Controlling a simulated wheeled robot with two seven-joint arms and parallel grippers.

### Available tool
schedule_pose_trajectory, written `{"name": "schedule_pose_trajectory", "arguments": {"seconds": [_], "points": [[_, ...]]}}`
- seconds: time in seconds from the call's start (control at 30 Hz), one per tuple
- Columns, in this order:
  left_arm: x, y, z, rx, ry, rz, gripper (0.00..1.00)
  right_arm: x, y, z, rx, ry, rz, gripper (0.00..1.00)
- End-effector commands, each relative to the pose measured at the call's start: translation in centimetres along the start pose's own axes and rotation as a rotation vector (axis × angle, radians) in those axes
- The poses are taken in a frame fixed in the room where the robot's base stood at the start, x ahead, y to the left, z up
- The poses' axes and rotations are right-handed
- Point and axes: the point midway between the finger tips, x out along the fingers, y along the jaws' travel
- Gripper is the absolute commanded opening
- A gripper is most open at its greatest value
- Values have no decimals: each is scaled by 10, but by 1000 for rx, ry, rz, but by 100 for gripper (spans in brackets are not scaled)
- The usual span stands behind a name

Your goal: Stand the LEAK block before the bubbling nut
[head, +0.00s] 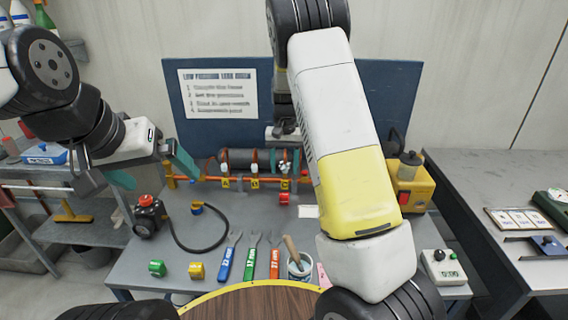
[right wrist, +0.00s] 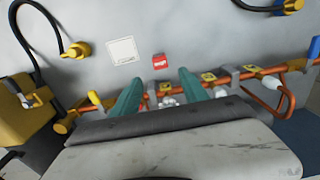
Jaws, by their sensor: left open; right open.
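A red block (head: 285,198) with white lettering, too small to read, is on the grey bench in front of the pipe mark C (head: 285,184). It also shows in the right wrist view (right wrist: 159,61), just beyond the fingertips and apart from them. White bubbles (head: 284,166) cluster at the pipe nut behind mark C; in the right wrist view the bubbles (right wrist: 168,101) show between the fingers. My right gripper (right wrist: 157,88) is open and empty, above the pipe; my arm largely hides it in the head view. My left gripper (head: 150,168) is open and empty, left of the pipe.
A white square (head: 308,211) lies beside the red block. The orange pipe (head: 205,180) crosses the bench's back, with marks A (head: 226,183) and B (head: 255,183). Several wrenches (head: 250,257), a cup with a brush (head: 299,266) and a yellow machine (head: 411,185) stand around.

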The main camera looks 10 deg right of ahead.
Motion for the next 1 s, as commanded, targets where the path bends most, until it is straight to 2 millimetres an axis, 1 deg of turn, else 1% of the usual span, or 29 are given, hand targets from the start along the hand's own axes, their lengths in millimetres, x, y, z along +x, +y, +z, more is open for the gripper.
{"name": "schedule_pose_trajectory", "arguments": {"seconds": [0.03, 0.07, 0.13, 0.27, 0.3, 0.37, 0.4, 0.47, 0.5, 0.57, 0.6, 0.67, 0.7, 0.8, 0.9, 1.0], "points": [[0, 0, 0, 0, 0, 0, 100, -12, 3, 4, 3, 9, -19, 52], [0, 0, 0, 0, 0, 0, 100, -20, 4, 8, 4, 13, -33, 52], [0, 0, 0, 0, 0, 0, 100, -43, 8, 20, 2, 31, -73, 52], [0, 0, 0, 0, 0, 0, 100, -94, 18, 55, -15, 80, -159, 52], [0, 0, 0, 0, 0, 0, 100, -108, 21, 67, -24, 98, -182, 52], [0, 0, 0, 0, 0, 0, 100, -129, 26, 87, -41, 127, -212, 52], [0, 0, 0, 0, 0, 0, 100, -142, 29, 101, -54, 148, -230, 52], [0, 0, 0, 0, 0, 0, 100, -159, 34, 122, -73, 183, -253, 52], [0, 0, 0, 0, 0, 0, 100, -170, 37, 137, -88, 208, -265, 52], [0, 0, 0, 0, 0, 0, 100, -184, 42, 159, -109, 247, -279, 52], [0, 0, 0, 0, 0, 0, 100, -192, 45, 174, -125, 274, -285, 52], [0, 0, 0, 0, 0, 0, 100, -202, 50, 197, -149, 317, -288, 52], [0, 0, 0, 0, 0, 0, 100, -206, 53, 212, -164, 345, -287, 52], [0, 0, 0, 0, 0, 0, 100, -213, 60, 246, -198, 412, -274, 52], [0, 0, 0, 0, 0, 0, 100, -214, 65, 271, -223, 467, -256, 52], [0, 0, 0, 0, 0, 0, 100, -213, 69, 286, -240, 503, -238, 52]]}}
